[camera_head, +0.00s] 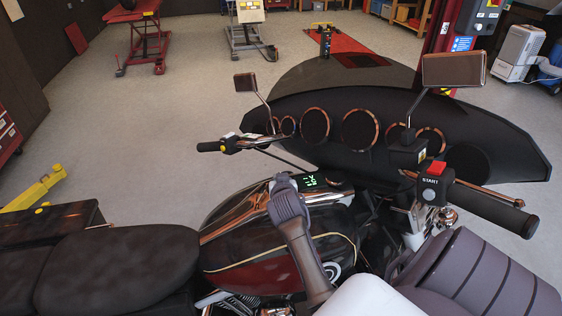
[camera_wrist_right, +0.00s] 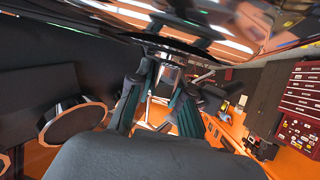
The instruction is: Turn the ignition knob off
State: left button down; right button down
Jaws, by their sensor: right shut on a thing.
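The motorcycle's dark red and black fuel tank (camera_head: 250,262) is at the lower middle of the head view. A small green-lit display (camera_head: 310,181) is on its top console. My right gripper (camera_head: 284,184) reaches down onto the console, just left of the display. It is shut on the ignition knob, which it hides in the head view. In the right wrist view, my right gripper (camera_wrist_right: 167,78) has its two fingers on either side of a small greyish part that I cannot make out clearly. My left gripper is not in view.
The black fairing (camera_head: 390,120) with round copper-rimmed gauges is ahead. The right handlebar has a red switch (camera_head: 436,168) marked START; the left grip (camera_head: 209,146) is beyond the tank. The seat (camera_head: 120,265) is at left. A red lift (camera_head: 140,35) stands farther back.

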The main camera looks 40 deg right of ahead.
jog(key=shift+d+r+n+t+y+p, duration=0.1)
jog(key=shift+r+n+t+y+p, duration=0.1)
jog(key=shift+n+t+y+p, duration=0.65)
jog(key=shift+g+p, duration=0.25)
jog(key=shift+p, duration=0.1)
jog(key=c, duration=1.1)
grip_release()
jog(key=shift+f, duration=0.15)
jog(key=v, duration=1.2)
jog(key=shift+d, duration=0.1)
